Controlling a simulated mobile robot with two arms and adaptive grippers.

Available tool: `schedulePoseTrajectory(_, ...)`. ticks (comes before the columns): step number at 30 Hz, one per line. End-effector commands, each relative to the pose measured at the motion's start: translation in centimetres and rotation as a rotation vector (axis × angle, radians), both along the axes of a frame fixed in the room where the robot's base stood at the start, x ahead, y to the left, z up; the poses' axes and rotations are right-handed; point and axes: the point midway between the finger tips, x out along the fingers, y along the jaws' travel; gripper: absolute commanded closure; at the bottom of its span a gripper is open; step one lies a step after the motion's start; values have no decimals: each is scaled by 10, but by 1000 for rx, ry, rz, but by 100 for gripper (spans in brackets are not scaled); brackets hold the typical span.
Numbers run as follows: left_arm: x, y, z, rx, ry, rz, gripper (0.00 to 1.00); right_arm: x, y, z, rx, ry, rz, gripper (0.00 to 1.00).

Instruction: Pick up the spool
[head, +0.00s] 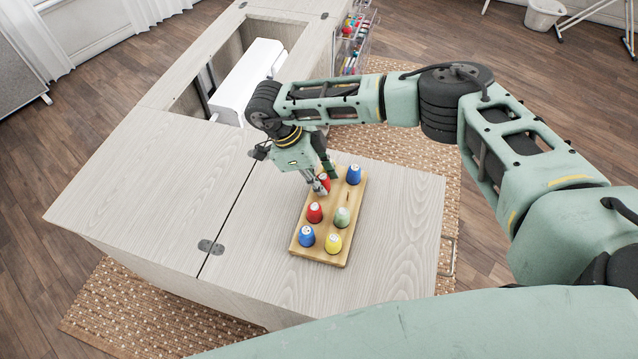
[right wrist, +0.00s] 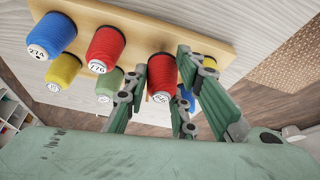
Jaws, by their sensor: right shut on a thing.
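A red thread spool (right wrist: 162,73) is between the fingertips of my right gripper (head: 321,186), which is shut on it. In the head view this spool (head: 325,180) is partly hidden by the fingers. It is at the wooden rack (head: 319,257); I cannot tell whether it is clear of its peg. A second red spool (head: 314,212) stands on the rack, also seen in the right wrist view (right wrist: 106,49). My left gripper is not in view.
The rack also holds blue spools (head: 354,174) (head: 306,237), a green spool (head: 342,216) and a yellow spool (head: 333,243), close around the gripper. A white sewing machine (head: 250,80) sits in the cabinet opening. The cabinet top (head: 150,190) is clear at left.

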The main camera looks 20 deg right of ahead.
Motion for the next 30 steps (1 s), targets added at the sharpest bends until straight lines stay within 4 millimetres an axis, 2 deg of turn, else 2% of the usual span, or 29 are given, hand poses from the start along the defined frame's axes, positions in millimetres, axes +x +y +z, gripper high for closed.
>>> schedulePoseTrajectory(2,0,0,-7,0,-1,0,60,2,0,13,0,-7,0,90)
schedulePoseTrajectory(8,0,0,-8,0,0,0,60,-20,-9,30,0,-7,0,90)
schedulePoseTrajectory(21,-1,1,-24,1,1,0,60,-90,-32,74,0,-8,0,90)
schedulePoseTrajectory(30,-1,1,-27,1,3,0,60,-107,-38,87,0,-8,-2,90)
